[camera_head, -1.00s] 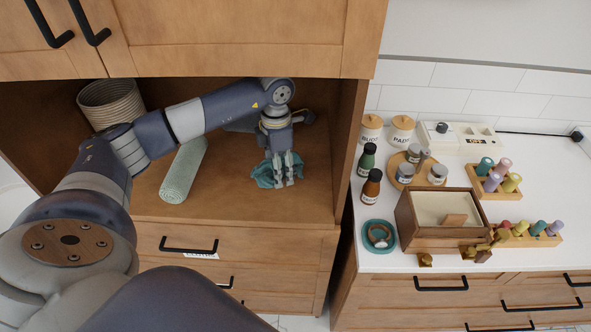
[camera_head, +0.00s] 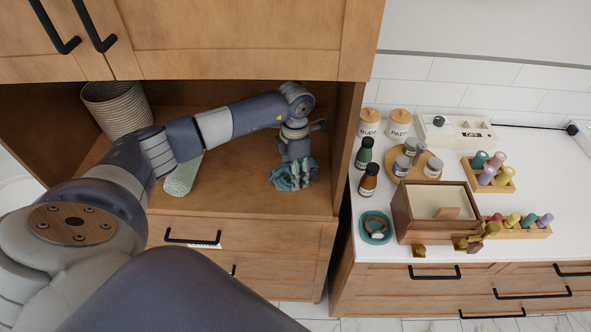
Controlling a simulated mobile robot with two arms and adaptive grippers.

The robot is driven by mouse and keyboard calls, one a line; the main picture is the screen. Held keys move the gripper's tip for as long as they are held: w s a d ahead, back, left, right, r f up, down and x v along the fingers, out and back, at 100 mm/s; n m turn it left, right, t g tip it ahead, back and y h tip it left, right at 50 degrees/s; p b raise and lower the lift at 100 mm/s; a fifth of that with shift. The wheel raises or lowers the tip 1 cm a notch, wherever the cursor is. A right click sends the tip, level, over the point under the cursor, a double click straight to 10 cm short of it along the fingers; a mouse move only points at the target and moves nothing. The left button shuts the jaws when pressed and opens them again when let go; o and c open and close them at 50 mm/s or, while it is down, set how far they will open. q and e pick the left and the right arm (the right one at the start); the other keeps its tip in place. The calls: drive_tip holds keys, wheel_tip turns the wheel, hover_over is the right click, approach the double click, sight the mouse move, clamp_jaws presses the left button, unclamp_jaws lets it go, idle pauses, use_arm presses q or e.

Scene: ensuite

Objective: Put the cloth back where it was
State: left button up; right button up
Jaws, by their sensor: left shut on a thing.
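The cloth (camera_head: 282,178) is a crumpled teal piece in the open cabinet niche, at the right side of its wooden shelf (camera_head: 240,196). My left gripper (camera_head: 296,184) points down over it, with its fingers shut on the cloth. The cloth is at or just above the shelf surface; I cannot tell whether it touches. The gripper's fingers hide part of the cloth. My right gripper is not in view.
A pale green rolled towel (camera_head: 182,176) lies on the shelf, partly behind my left arm. A woven basket (camera_head: 117,108) stands at the back left. The niche's right wall is close to the gripper. The counter (camera_head: 340,250) at right holds jars, bottles and a wooden box (camera_head: 436,208).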

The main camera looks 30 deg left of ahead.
use_arm(q)
drive_tip(key=o, duration=1)
drive_tip(key=shift+r, duration=0.25)
wheel_tip(320, 180, up, 6)
drive_tip(key=shift+r+b, duration=0.2)
drive_tip(key=shift+b, duration=0.75)
drive_tip(key=shift+r, duration=0.4)
